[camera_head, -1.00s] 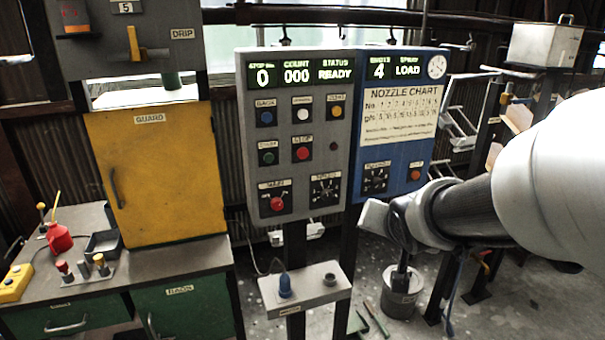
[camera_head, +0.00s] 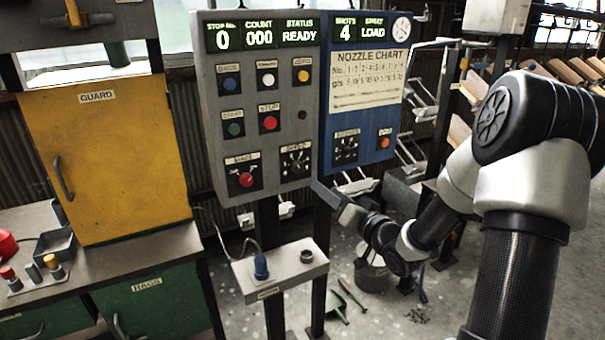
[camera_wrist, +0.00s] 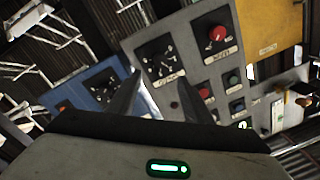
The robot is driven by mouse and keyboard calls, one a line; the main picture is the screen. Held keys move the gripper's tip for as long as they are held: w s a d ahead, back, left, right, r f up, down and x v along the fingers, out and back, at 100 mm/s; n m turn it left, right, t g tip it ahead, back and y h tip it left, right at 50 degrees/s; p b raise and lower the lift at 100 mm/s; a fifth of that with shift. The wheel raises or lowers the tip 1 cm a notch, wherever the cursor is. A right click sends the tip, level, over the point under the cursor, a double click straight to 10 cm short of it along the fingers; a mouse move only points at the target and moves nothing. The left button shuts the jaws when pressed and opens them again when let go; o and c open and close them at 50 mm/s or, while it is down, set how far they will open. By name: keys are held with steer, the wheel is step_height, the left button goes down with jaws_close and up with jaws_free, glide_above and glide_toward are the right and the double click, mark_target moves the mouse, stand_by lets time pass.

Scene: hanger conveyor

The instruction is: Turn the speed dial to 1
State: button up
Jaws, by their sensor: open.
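The speed dial (camera_head: 296,160) is a black square plate with a round knob and pale marks, low on the right of the grey control panel (camera_head: 217,95). The number it points at is too small to read. The dial also shows in the wrist view (camera_wrist: 160,60), tilted, above and between my fingers. My gripper (camera_head: 325,192) is below and right of the dial in the head view, apart from it.
A red main switch (camera_head: 246,179) sits left of the dial. A similar dial (camera_head: 346,147) is on the blue panel to the right. Buttons are above. A small grey shelf (camera_head: 290,276) with a blue knob (camera_head: 261,266) stands below. A yellow guard door (camera_head: 110,160) is at left.

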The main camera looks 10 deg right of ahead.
mark_target(300, 170)
steer(key=x, duration=1.2)
steer(key=shift+w+a, duration=0.1)
steer(key=shift+w, duration=0.2)
steer(key=c, duration=1.1)
steer(key=shift+o, duration=0.2)
steer(key=shift+b, duration=0.55)
